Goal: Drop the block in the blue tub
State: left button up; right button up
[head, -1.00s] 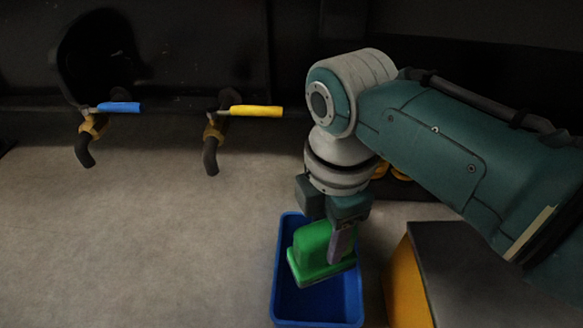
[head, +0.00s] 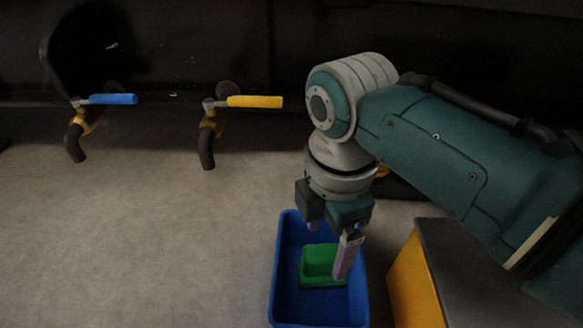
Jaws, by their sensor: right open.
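The green block (head: 318,262) sits inside the blue tub (head: 286,283), lower and apart from the jaws as far as I can see. The tub stands on the floor at the lower middle of the head view. My right gripper (head: 329,241) points down over the tub, open, with its near finger in front of the block's right part. My left gripper is not in view.
A yellow box with a dark top (head: 413,283) stands just right of the tub. Two taps are at the back left, one with a blue handle (head: 112,99) and one with a yellow handle (head: 254,101). The floor (head: 130,230) at left is clear.

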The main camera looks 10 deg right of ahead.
notch_tip(320, 180, up, 10)
jog(key=p, duration=0.9)
